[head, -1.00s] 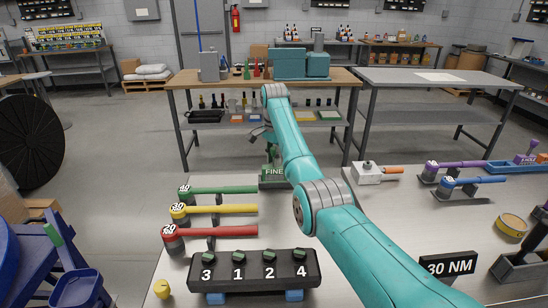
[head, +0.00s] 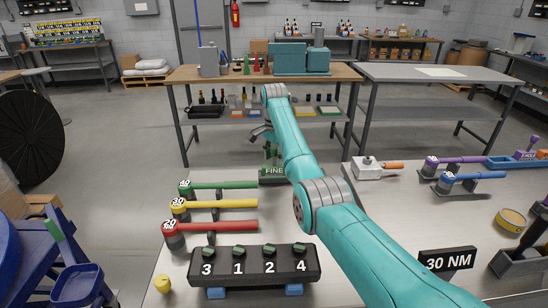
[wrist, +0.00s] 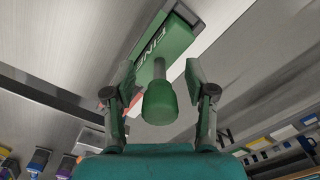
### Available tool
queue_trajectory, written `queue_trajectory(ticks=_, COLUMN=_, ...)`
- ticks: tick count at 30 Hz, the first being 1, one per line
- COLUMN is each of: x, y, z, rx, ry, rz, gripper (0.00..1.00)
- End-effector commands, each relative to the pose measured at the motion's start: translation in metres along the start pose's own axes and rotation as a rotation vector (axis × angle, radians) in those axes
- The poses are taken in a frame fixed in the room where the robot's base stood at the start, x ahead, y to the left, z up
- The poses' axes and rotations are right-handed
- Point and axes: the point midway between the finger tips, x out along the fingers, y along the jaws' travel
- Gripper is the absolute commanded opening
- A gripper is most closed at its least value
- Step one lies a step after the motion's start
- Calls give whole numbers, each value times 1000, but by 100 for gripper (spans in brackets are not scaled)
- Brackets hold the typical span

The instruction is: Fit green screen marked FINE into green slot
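A green piece marked FINE (head: 274,171) is at the far edge of the near bench in the head view. In the wrist view the green piece (wrist: 168,36) bears white FINE lettering, and a green knob (wrist: 160,104) on a grey stem stands out from it toward my camera. My gripper (wrist: 159,82) is open, with one finger on each side of the knob and a gap to both. In the head view my gripper (head: 268,137) is small and partly hidden by my arm, just above the green piece. I cannot make out a separate green slot.
Green (head: 218,185), yellow (head: 222,204) and red (head: 218,226) handled tools lie left of my arm. A black numbered block (head: 254,265) is in front. A 30 NM sign (head: 447,260) and a purple-handled tool (head: 458,160) are right. A wooden-topped table (head: 225,75) stands behind.

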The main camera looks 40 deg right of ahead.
Motion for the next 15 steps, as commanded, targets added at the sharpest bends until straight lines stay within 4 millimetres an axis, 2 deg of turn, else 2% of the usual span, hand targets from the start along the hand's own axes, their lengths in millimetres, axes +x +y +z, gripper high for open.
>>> queue_trajectory(ticks=8, x=-1, y=0, z=0, rx=0, ry=0, rz=1, gripper=55)
queue_trajectory(ticks=15, x=-23, y=0, z=0, rx=0, ry=0, rz=0, gripper=55)
